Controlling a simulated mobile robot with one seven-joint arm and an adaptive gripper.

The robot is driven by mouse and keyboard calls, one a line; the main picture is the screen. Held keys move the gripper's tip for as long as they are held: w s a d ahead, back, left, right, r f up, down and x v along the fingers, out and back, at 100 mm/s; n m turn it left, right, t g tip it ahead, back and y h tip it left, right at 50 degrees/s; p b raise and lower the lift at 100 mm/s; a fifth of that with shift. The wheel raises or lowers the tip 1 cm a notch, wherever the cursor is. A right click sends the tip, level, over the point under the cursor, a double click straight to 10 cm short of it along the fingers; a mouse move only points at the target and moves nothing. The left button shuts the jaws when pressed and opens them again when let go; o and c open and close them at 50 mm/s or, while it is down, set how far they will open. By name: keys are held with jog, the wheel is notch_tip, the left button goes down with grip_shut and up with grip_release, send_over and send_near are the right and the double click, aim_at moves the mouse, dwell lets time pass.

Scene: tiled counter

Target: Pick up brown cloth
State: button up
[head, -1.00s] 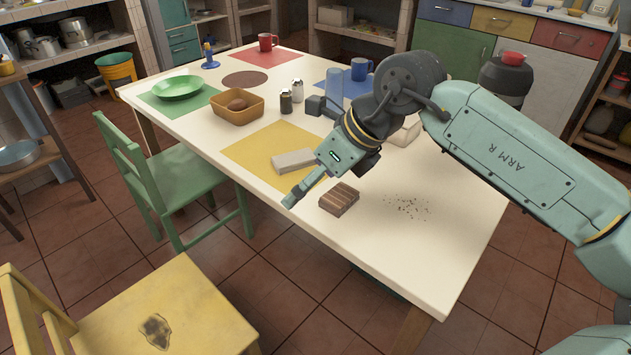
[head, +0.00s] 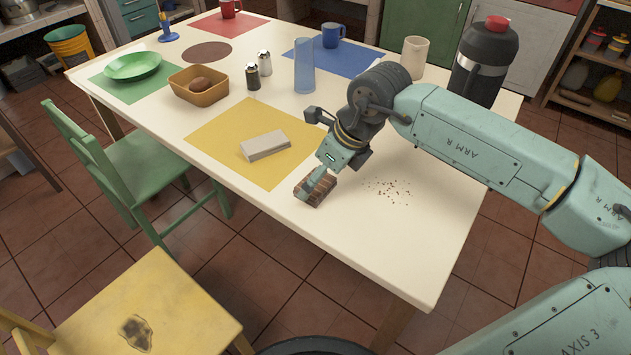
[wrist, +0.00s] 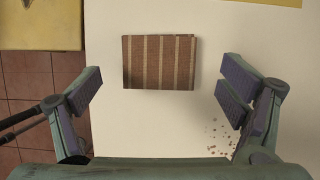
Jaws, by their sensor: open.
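The brown cloth (head: 322,194) is a folded, striped rectangle lying flat on the white table near its front edge. In the wrist view the whole cloth (wrist: 158,62) shows, with lighter stripes across it. My gripper (head: 318,186) is above the cloth in the head view and covers part of it. In the wrist view my gripper (wrist: 160,92) is open and empty, one finger to each side of the cloth's line, with the cloth ahead between the fingertips. No contact with the cloth shows.
Crumbs (head: 390,190) lie right of the cloth. A pale block (head: 264,146) rests on the yellow mat (head: 215,135). A clear blue glass (head: 304,66), shakers (head: 253,76) and a bread basket (head: 199,88) stand farther back.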

jog(key=shift+x, duration=1.35)
jog(key=shift+c, duration=0.4)
jog(key=c, duration=1.2)
jog(key=shift+o, duration=0.2)
notch_tip(320, 180, up, 10)
jog(key=b, duration=0.1)
jog(key=o, duration=0.6)
jog(key=c, duration=0.5)
jog(key=shift+o, duration=0.2)
